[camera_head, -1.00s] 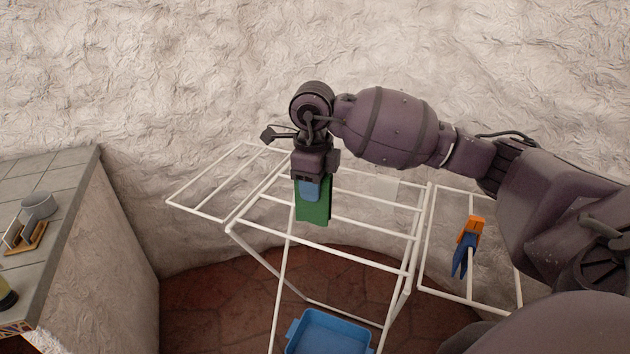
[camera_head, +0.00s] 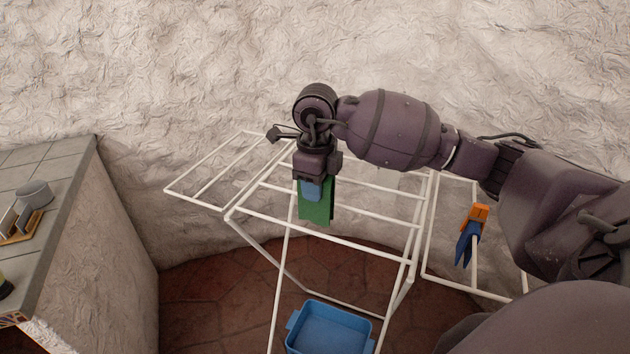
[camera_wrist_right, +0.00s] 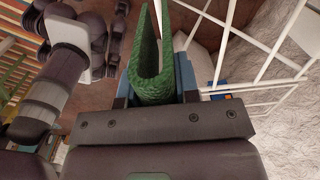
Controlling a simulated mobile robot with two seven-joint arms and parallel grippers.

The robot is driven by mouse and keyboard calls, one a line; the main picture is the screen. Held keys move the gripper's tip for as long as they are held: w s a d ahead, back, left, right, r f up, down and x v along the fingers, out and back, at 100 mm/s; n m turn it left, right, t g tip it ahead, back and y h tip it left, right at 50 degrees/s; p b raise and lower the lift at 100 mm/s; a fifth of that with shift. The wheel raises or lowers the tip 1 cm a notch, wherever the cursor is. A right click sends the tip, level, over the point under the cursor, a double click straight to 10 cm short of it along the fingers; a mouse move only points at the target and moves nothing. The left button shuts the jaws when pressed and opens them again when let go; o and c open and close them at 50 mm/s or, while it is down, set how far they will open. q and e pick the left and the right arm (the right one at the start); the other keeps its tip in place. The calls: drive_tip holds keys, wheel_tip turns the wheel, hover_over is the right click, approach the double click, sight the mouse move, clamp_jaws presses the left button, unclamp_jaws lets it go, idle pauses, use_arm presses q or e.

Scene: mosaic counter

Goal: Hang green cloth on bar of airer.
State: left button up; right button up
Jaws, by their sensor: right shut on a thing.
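The green cloth (camera_head: 316,207) hangs down from my right gripper (camera_head: 311,190) over the middle of the white airer (camera_head: 330,240). In the wrist view my right gripper (camera_wrist_right: 155,92) is shut on the cloth (camera_wrist_right: 152,70), which is folded into a U shape with two flaps reaching away. A white airer bar shows close to the flaps in the wrist view, seemingly between them. In the head view I cannot tell whether the cloth touches a bar. My left gripper is not in view.
A blue basin (camera_head: 330,328) stands on the floor below the airer. An orange and blue item (camera_head: 470,235) hangs on the airer's right wing. A tiled counter (camera_head: 60,190) with a grey pot (camera_head: 34,192) is at the left. A rough wall stands behind.

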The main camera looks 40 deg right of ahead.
sight(316, 235)
drive_tip(key=shift+f+b, duration=0.9)
drive_tip(key=shift+f, duration=1.15)
drive_tip(key=shift+f+b, duration=0.55)
drive_tip(key=shift+f, duration=0.6)
drive_tip(key=shift+f+b, duration=0.45)
drive_tip(key=shift+f, duration=0.5)
drive_tip(key=shift+f+b, duration=0.55)
drive_tip(key=shift+f, duration=0.6)
drive_tip(key=shift+f+b, duration=0.5)
drive_tip(key=shift+f, duration=0.7)
drive_tip(key=shift+f+b, duration=0.4)
drive_tip(key=shift+f, duration=0.85)
